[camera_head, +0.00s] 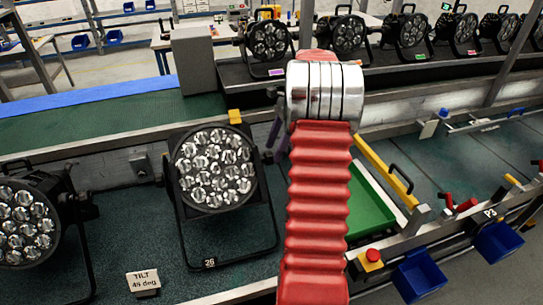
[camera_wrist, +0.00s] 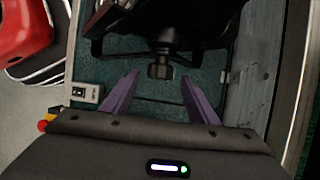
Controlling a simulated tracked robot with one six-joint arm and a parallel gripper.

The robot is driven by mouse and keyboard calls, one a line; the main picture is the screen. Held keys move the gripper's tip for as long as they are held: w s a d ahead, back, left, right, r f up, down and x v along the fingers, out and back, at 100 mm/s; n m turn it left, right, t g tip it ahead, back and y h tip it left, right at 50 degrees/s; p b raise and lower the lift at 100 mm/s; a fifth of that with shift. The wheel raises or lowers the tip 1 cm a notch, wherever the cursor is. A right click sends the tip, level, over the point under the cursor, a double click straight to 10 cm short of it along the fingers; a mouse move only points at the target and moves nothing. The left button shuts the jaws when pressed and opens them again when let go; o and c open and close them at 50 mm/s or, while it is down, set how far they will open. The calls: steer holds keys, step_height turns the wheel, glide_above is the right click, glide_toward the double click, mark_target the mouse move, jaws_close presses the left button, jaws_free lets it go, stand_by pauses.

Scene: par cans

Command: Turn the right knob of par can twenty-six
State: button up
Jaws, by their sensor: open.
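Par can twenty-six (camera_head: 215,168) stands on the dark green bench in the head view. Its round lamp face has many lenses, and the tag 26 is on its floor bracket. Its right knob (camera_head: 268,157) is a small dark shape at the right of the yoke. In the wrist view, the black knob (camera_wrist: 160,70) sticks out from the lamp between the tips of my gripper (camera_wrist: 160,77). The purple fingers are open, one on each side of the knob, with a gap on both sides. In the head view my red arm hides most of the gripper.
Another par can (camera_head: 25,225) stands at the left, with a TILT 45 deg sign (camera_head: 143,282) between the two. A green tray (camera_head: 368,205) and a yellow bar (camera_head: 385,172) lie right of my arm. More par cans line the back belt.

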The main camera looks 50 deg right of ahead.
steer(key=v, duration=0.8)
steer(key=shift+d+r, duration=0.15)
steer(key=shift+r, duration=0.1)
